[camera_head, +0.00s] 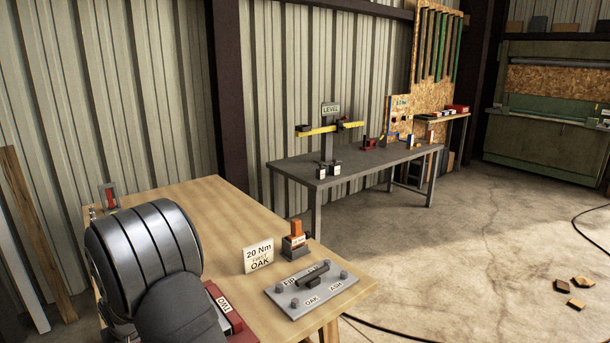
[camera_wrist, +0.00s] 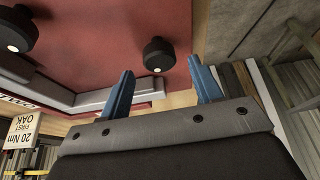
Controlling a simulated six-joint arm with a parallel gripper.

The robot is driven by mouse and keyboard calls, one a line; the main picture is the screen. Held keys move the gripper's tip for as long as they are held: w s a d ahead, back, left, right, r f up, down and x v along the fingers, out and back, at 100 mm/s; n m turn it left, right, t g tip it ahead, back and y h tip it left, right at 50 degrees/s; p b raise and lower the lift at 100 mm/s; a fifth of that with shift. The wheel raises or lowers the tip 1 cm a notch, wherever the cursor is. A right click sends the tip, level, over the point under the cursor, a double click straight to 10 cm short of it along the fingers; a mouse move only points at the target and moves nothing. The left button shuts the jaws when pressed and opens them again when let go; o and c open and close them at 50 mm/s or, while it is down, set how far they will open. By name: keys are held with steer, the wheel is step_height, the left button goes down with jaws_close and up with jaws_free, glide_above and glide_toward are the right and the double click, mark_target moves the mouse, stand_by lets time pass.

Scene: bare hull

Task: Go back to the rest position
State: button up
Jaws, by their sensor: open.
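My gripper (camera_wrist: 163,88) shows in the wrist view with its two blue fingers spread apart. Nothing is visible between the fingers. Beyond them is a red surface (camera_wrist: 110,45) with two black round knobs (camera_wrist: 158,54), and I cannot tell the distance to it. In the head view my grey arm fills the lower left and hides the gripper. A red box labelled "CELL" (camera_head: 225,307) shows partly behind my arm on the wooden bench (camera_head: 190,195).
On the bench stand a "20 Nm first OAK" card (camera_head: 258,254), an orange-topped block (camera_head: 297,240) and a grey plate (camera_head: 315,290) marked OAK and ASH. A small red item (camera_head: 110,196) stands at the far left. A grey table (camera_head: 365,158) stands behind; floor at right is mostly clear.

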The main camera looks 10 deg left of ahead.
steer(key=x, duration=0.2)
steer(key=shift+w+f, duration=0.1)
steer(key=shift+f, duration=0.2)
steer(key=shift+r+n+g+y, duration=0.1)
steer(key=shift+n+g+y, duration=0.25)
steer(key=shift+n, duration=0.95)
steer(key=v, duration=1.7)
steer(key=shift+r, duration=0.25)
steer(key=shift+w, duration=0.15)
